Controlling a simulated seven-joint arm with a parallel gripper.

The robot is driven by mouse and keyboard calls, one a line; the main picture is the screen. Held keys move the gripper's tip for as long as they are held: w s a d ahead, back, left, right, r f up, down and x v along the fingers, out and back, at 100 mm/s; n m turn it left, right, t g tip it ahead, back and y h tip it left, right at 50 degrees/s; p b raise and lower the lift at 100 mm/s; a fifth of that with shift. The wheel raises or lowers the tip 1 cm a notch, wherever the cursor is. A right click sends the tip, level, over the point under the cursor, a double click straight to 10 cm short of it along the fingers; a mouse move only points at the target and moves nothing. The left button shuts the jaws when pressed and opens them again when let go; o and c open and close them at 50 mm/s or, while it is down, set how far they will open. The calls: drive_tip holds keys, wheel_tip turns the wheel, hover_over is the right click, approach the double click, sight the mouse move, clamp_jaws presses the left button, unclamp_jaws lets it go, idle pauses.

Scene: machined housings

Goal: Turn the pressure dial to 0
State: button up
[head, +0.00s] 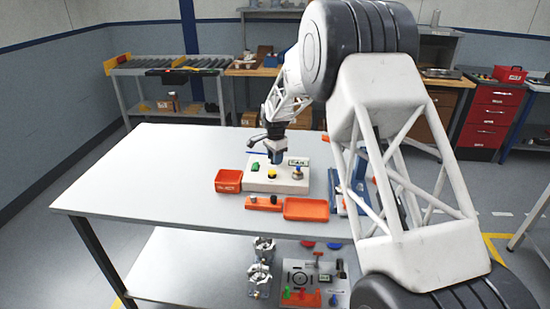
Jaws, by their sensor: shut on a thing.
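A pale control panel (278,183) lies on the white table. It carries a green part (255,166) at its left, a yellow knob (271,173) near its middle, a small display plate (298,161) at the back right and a blue-topped brass fitting (297,172) at the right. My gripper (275,163) points down over the back middle of the panel, just behind the yellow knob. It is shut on a part there, apparently the pressure dial, which the jaws hide. The dial's marks and pointer cannot be read from here.
A red bin (228,181) stands left of the panel. An orange holder (264,203) and an orange tray (306,209) lie in front of it. Blue items (345,190) lie to the right, partly behind my arm. The table's left side (150,180) is clear.

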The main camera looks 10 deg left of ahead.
drive_tip(key=shift+m, duration=1.4)
drive_tip(key=o, duration=0.9)
drive_tip(key=shift+r, duration=0.15)
drive_tip(key=shift+r, duration=3.75)
drive_tip(key=shift+r, duration=0.15)
